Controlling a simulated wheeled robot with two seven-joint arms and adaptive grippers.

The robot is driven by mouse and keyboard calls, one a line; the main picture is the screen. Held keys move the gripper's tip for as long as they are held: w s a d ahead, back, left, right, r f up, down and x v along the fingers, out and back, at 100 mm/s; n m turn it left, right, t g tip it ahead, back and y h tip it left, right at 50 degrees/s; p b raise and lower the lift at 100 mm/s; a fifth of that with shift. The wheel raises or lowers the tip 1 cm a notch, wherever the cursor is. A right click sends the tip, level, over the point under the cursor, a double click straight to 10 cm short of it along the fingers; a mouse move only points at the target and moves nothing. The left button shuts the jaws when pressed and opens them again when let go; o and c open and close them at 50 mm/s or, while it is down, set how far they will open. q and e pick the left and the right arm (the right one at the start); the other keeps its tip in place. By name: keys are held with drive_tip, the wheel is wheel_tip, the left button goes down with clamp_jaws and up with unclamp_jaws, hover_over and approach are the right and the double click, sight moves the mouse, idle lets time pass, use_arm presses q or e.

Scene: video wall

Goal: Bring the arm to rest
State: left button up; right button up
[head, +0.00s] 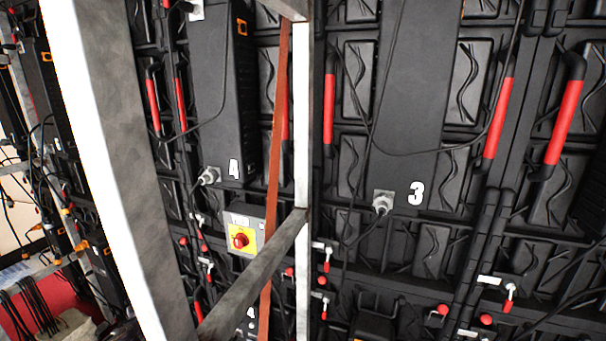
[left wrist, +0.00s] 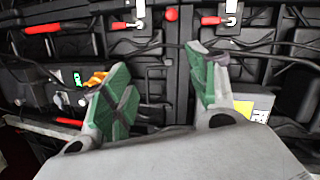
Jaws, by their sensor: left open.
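My left gripper (left wrist: 158,60) shows in the left wrist view. Its two fingers with green pads stand wide apart, and nothing is between them. Dark panel backs and cables lie behind the fingers. I cannot make out the left gripper in the head view. My right gripper shows in neither view.
A grey box with a red knob on a yellow plate (head: 240,237) sits among black panels marked 4 and 3 (head: 416,193). A pale upright post (head: 110,160) and a grey diagonal bar (head: 255,275) stand in front. Loose cables hang about.

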use_arm(q)
drive_tip(key=s+a+f+n+g+y, duration=0.2)
drive_tip(key=s+a+f+n, duration=0.15)
drive_tip(key=a+f, duration=0.55)
drive_tip(key=s+a+f+n+g+y, duration=0.2)
drive_tip(key=a+f+n, duration=0.3)
drive_tip(key=f, duration=0.7)
drive_tip(key=s+a+f+n+g+y, duration=0.1)
drive_tip(key=s+f+g, duration=0.1)
drive_tip(key=s+f, duration=0.7)
drive_tip(key=s+a+f+n+g, duration=0.2)
drive_tip(key=s+f, duration=0.5)
drive_tip(key=f, duration=0.4)
drive_tip(key=s+d+f+n+g, duration=0.1)
drive_tip(key=s+d+f, duration=0.2)
drive_tip(key=s+f, duration=0.3)
drive_tip(key=s+d+f+g+h, duration=0.15)
drive_tip(key=s+d+f, duration=0.25)
drive_tip(key=s, duration=0.4)
drive_tip(key=s+d+f+n+g+y, duration=0.1)
drive_tip(key=s+d+f, duration=0.2)
drive_tip(key=s+f, duration=0.3)
drive_tip(key=s+d+f+n+g+h, duration=0.1)
drive_tip(key=s+d+f, duration=0.3)
drive_tip(key=s+d, duration=1.3)
drive_tip(key=shift+d+g+h+b, duration=0.4)
drive_tip(key=shift+d+g+h, duration=0.45)
drive_tip(key=shift+d, duration=0.35)
